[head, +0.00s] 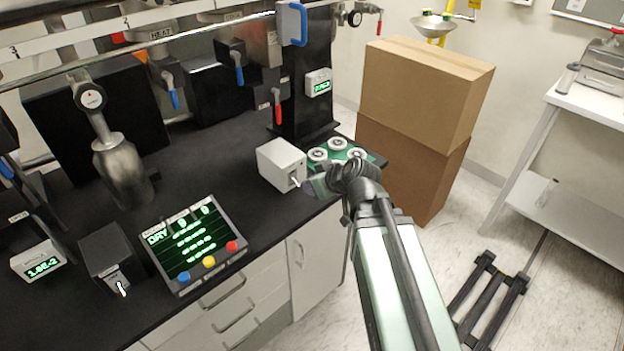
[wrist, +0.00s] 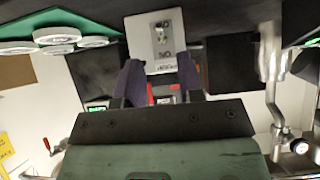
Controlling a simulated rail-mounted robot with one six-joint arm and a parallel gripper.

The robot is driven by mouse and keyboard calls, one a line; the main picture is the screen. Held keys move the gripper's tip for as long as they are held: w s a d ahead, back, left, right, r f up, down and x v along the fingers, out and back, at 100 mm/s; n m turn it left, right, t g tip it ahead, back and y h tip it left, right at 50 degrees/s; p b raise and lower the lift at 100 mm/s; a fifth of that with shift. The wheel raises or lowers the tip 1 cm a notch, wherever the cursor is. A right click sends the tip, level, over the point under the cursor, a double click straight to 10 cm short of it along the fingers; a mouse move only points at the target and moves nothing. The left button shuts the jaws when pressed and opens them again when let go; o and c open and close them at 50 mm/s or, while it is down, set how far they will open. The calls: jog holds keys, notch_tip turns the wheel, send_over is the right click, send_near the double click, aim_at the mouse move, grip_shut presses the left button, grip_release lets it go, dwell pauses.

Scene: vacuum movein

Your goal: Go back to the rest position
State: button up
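My gripper (head: 318,187) is at the end of my outstretched arm, at the front edge of the black bench, just right of a white switch box (head: 281,163). In the wrist view my gripper (wrist: 160,75) has its two dark fingers apart, with a gap between them. The white switch box (wrist: 156,40) with its small toggle is straight ahead of the fingers. I see nothing held. Whether a fingertip touches the box cannot be told. No marker for a rest position shows.
A green tray with several round white-rimmed pieces (head: 338,145) is beside my gripper. A control panel (head: 194,243) and a black switch box (head: 111,255) are on the left of the bench. Stacked cardboard boxes (head: 420,95) stand behind; a white table (head: 590,100) is at right.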

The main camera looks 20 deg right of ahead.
jog(key=shift+s+a+f+m, duration=0.1)
jog(key=shift+s+f+m, duration=0.1)
jog(key=shift+m, duration=0.2)
jog(key=s+a+f+m+g+h+p, duration=0.2)
jog(key=s+m+g+h+p, duration=0.2)
jog(key=s+g, duration=0.5)
jog(key=shift+s+a, duration=0.15)
jog(key=shift+s, duration=1)
